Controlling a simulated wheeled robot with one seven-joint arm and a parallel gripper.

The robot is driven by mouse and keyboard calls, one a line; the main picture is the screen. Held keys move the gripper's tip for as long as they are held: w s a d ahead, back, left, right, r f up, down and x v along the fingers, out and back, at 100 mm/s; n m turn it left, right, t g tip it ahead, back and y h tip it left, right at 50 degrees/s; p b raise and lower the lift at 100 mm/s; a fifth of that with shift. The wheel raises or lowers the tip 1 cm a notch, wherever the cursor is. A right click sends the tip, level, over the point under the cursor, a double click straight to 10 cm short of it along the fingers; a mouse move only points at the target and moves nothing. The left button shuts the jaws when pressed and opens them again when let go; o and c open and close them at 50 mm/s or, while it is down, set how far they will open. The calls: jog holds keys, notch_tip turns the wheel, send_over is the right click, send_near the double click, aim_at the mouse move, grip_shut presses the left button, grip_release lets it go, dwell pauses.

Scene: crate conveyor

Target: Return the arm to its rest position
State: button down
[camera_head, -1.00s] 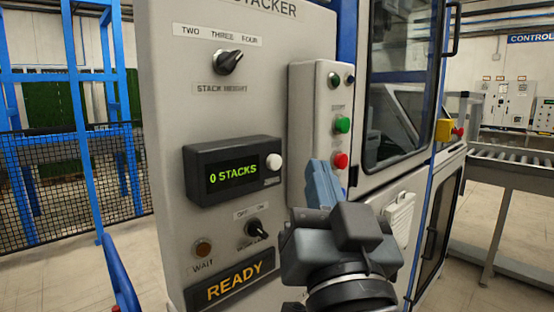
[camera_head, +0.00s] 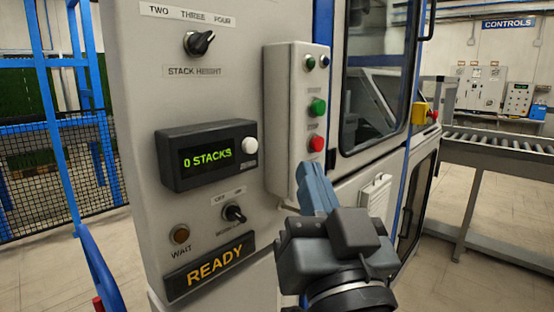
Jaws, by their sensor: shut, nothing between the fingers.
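My gripper (camera_head: 316,180) is in the lower middle of the head view, its bluish fingers together and pointing up and away. They hold nothing. The fingertips overlap the lower part of the grey button box (camera_head: 282,130) in the picture, below the red button (camera_head: 316,144); whether they touch it I cannot tell. The green button (camera_head: 318,107) above is uncovered. The wrist hides part of the lower machine cabinet.
The stacker panel (camera_head: 130,110) carries a stack height knob (camera_head: 199,43), a display (camera_head: 207,157) reading "0 STACKS", a switch (camera_head: 234,214) and a lit READY sign (camera_head: 209,268). A roller conveyor (camera_head: 500,145) stands right. Blue fencing (camera_head: 60,160) stands left.

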jog(key=s+d+f+n+g+h, duration=0.1)
jog(key=s+d+f, duration=0.35)
jog(key=f, duration=0.25)
jog(key=s+d+f+g, duration=0.2)
jog(key=s+d+f, duration=0.25)
jog(key=f, duration=0.35)
jog(key=s+d+f+n+g+h, duration=0.1)
jog(key=s+d+f, duration=0.35)
jog(key=f, duration=0.25)
jog(key=s+d+f+m+g+h, duration=0.1)
jog(key=s+d+f+g+h, duration=0.1)
jog(key=s, duration=0.8)
jog(key=s+d+f+m+g+h, duration=0.1)
jog(key=s+d+f, duration=0.3)
jog(key=s, duration=0.7)
jog(key=shift+s+d+m+g+h, duration=0.3)
jog(key=shift+d+g+h, duration=0.15)
jog(key=shift+d, duration=0.25)
jog(key=c, duration=1.8)
grip_release()
